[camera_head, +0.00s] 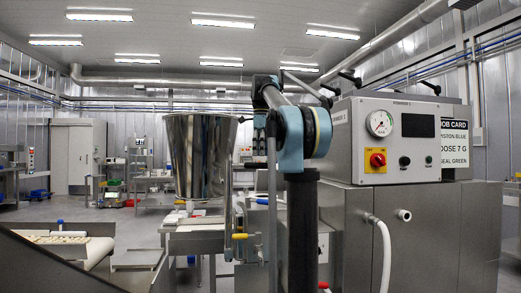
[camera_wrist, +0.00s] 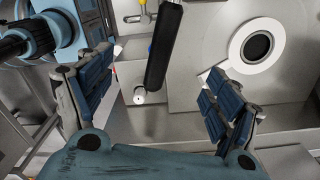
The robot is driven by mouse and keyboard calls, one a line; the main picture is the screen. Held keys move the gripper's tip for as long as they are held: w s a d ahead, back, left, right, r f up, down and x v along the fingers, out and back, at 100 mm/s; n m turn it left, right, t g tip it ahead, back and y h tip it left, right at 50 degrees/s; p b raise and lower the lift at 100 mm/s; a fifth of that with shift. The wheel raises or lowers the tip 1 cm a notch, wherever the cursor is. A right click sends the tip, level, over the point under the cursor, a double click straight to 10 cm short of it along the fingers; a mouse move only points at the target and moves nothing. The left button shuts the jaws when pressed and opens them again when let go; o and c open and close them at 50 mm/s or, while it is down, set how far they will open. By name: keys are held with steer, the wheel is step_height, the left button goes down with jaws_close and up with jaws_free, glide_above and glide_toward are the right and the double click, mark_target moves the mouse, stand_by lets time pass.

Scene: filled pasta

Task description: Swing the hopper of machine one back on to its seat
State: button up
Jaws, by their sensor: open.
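The hopper (camera_head: 198,155), a tall polished steel cone, stands left of the machine (camera_head: 410,150) in the head view. I cannot tell the machine's number from its small label. In the wrist view, a white ring around a dark round hole (camera_wrist: 258,46) lies on the steel top; it looks like the hopper's seat. My gripper (camera_wrist: 155,100) is open in the wrist view, with blue-padded fingers left and right. A black bar-shaped handle (camera_wrist: 164,45) shows between and beyond the fingers; contact is not visible. My arm hides part of the space between hopper and machine in the head view.
The machine's front has a gauge (camera_head: 379,123), a red and yellow switch (camera_head: 376,160) and a white hose (camera_head: 382,250). A yellow-ended lever (camera_head: 240,236) stands below the hopper. A conveyor with pasta (camera_head: 60,240) is at the left. Open floor lies beyond.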

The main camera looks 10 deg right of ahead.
mark_target(261, 166)
steer(key=shift+f, duration=3)
steer(key=c, duration=1.9)
